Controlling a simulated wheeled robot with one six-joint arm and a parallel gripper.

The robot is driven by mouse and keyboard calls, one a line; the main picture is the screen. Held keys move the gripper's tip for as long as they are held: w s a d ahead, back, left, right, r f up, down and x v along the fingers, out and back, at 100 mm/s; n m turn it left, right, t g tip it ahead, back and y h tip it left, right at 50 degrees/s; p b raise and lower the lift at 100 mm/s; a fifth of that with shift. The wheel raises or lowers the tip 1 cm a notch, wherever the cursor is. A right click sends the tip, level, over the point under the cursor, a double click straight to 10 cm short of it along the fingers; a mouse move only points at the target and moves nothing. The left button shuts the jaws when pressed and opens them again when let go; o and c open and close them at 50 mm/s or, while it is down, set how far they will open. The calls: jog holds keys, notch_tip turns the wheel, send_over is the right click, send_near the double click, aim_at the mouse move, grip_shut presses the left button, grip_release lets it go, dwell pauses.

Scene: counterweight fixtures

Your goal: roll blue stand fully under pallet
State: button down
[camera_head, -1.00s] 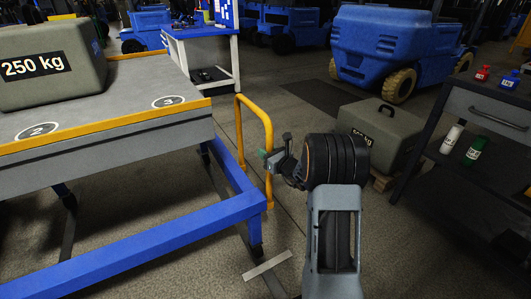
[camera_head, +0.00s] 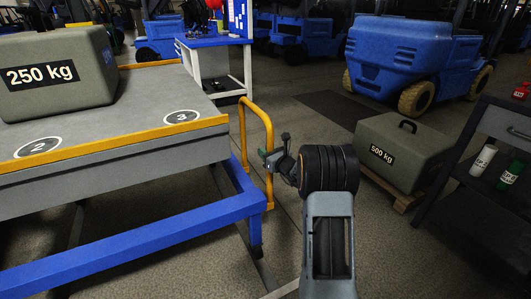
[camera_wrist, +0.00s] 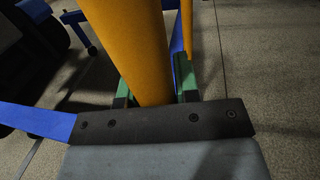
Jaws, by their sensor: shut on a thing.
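The blue stand (camera_head: 205,219) is a low frame on casters, with a yellow hooped handle (camera_head: 267,125) at its right end. It lies partly under the grey platform (camera_head: 130,148), which has yellow edging and numbered circles and looks like the pallet. The stand's near right corner and handle stick out past the platform's edge. My gripper (camera_head: 271,155) is shut on the handle's near upright. In the wrist view, the green-padded fingers (camera_wrist: 157,88) sit on both sides of the yellow tube (camera_wrist: 140,45). The stand's far end is hidden.
A grey 250 kg weight (camera_head: 62,85) stands on the platform. A 500 kg weight (camera_head: 403,140) sits on a small wooden pallet at the right, near a dark cart (camera_head: 500,115). A blue forklift (camera_head: 412,55) and workbench (camera_head: 218,60) stand behind. Floor around the handle is clear.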

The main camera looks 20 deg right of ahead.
jog(key=shift+d, duration=0.2)
jog(key=c, duration=1)
grip_release()
jog(key=shift+c, duration=0.2)
jog(key=shift+o, duration=1)
jog(key=shift+a, duration=0.15)
jog(key=p+v, duration=0.3)
jog(key=v, duration=1.1)
jog(key=shift+w, duration=0.1)
